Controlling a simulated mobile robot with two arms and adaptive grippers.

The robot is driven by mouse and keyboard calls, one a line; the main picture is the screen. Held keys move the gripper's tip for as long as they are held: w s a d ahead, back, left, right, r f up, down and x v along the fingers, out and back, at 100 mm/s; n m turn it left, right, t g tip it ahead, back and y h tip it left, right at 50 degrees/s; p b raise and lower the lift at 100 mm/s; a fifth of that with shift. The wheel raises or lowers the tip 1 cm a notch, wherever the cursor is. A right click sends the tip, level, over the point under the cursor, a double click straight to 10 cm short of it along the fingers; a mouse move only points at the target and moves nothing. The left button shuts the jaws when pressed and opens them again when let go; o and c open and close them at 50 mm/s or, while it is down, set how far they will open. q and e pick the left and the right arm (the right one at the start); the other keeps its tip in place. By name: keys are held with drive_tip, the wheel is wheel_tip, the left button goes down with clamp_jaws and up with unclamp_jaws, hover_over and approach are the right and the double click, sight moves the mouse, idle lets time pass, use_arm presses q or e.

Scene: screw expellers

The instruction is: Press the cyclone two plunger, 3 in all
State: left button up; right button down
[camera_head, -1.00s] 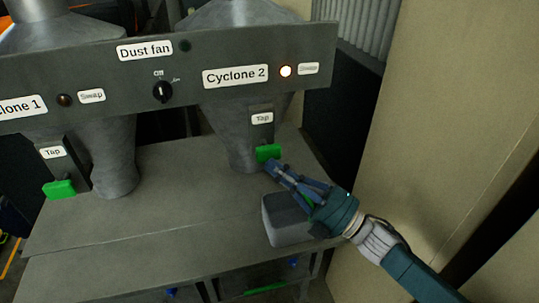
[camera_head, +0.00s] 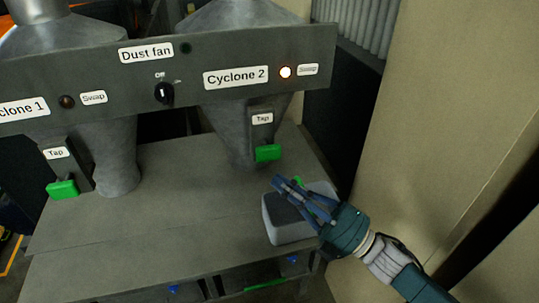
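The cyclone 2 plunger is a green block (camera_head: 268,153) under the "Tap" label (camera_head: 262,118), on the front of the grey cyclone 2 cone (camera_head: 228,135). My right gripper (camera_head: 280,182) is just below and slightly right of the green plunger, apart from it, pointing up-left. Its blue fingers look close together, but their tips are too small to tell whether they are open or shut. A lit lamp (camera_head: 285,72) glows beside the "Cyclone 2" label (camera_head: 235,77). My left gripper is not in view.
A grey box (camera_head: 287,222) stands on the metal table (camera_head: 150,235) beneath my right gripper. Cyclone 1's green plunger (camera_head: 62,190) is at the left. A dust fan knob (camera_head: 164,92) sits on the panel. A beige wall (camera_head: 440,120) stands close on the right.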

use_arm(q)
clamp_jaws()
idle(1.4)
